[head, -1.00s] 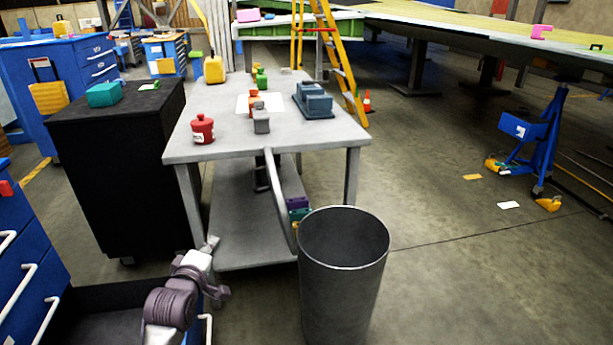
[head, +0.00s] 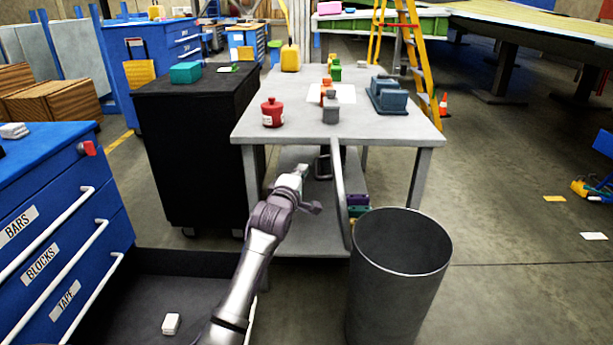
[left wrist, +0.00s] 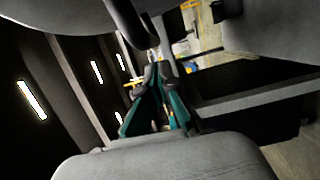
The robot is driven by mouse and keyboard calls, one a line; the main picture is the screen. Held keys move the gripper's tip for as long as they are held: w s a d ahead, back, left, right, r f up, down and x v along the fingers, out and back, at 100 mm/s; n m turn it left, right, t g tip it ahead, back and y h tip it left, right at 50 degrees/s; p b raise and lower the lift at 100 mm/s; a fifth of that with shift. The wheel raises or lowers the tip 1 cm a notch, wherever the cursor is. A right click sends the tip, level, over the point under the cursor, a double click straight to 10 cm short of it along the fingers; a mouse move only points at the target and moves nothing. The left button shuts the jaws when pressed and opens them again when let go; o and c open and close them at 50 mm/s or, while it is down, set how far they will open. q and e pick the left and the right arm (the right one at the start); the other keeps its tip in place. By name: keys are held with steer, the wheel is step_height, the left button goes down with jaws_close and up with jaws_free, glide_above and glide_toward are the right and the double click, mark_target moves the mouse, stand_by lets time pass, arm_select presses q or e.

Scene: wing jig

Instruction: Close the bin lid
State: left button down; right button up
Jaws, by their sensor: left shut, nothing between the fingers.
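The bin (head: 400,290) is a dark grey metal cylinder standing on the floor in front of the worktable, its mouth open. Its lid (head: 340,195) stands raised at the left rim and shows nearly edge-on as a thin grey strip. A bracket-like handle (head: 323,166) shows just left of the lid. My left gripper (head: 303,170) is shut and empty, left of the lid; I cannot tell whether it touches. In the left wrist view its teal fingers (left wrist: 155,88) come together. My right gripper is not in view.
A grey worktable (head: 290,128) behind the bin holds a red canister (head: 272,113) and several other items. A black cabinet (head: 195,150) stands to its left. Blue drawers (head: 60,230) are at left, one pulled out low with a white block (head: 171,323).

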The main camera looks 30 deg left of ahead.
arm_select(q)
steer(key=shift+w+d, duration=0.35)
steer(key=shift+d, duration=0.2)
steer(key=shift+d+r, duration=0.1)
